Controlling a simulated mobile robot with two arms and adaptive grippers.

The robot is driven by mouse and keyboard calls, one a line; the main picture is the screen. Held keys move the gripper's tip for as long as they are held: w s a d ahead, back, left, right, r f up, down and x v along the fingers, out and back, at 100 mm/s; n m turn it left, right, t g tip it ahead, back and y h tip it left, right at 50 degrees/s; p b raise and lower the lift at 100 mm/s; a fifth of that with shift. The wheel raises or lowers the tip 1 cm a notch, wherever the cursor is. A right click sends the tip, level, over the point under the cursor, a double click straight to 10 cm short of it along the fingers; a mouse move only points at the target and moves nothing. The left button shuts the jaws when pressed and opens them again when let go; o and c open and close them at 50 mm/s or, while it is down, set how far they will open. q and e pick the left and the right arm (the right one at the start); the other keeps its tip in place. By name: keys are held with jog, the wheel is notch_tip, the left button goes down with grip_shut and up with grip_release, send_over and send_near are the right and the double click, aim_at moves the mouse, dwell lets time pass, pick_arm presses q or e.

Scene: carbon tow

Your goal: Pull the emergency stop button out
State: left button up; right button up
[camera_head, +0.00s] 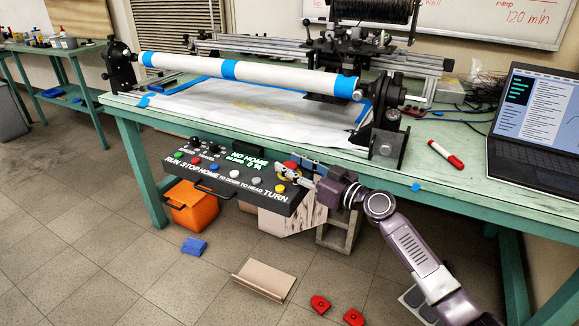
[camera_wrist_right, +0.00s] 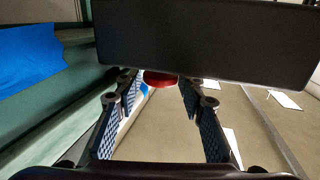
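The red emergency stop button (camera_head: 290,166) sits at the upper right of the black control panel (camera_head: 225,172), which hangs below the table's front edge. My right gripper (camera_head: 300,171) reaches in from the right with its fingertips at the button and partly covers it. In the right wrist view the red button (camera_wrist_right: 160,78) shows between the far ends of the two open fingers (camera_wrist_right: 159,88), with narrow gaps at its sides. I cannot tell whether a finger touches it. My left gripper is not in view.
The green table (camera_head: 440,165) above the panel carries a winding machine with a white tube (camera_head: 190,65), a laptop (camera_head: 540,115) and a red marker (camera_head: 445,154). An orange bin (camera_head: 193,207) stands below. Red pieces (camera_head: 320,304) lie on the floor.

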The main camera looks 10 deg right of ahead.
jog(key=shift+s+d+f, duration=0.15)
jog(key=shift+s+d, duration=0.15)
jog(key=shift+s, duration=0.15)
jog(key=shift+b+v, duration=0.35)
jog(key=shift+v, duration=0.55)
jog(key=shift+s+d, duration=0.4)
jog(key=shift+s, duration=0.2)
jog(key=shift+s+d+b, duration=0.25)
jog(key=shift+s+b, duration=0.1)
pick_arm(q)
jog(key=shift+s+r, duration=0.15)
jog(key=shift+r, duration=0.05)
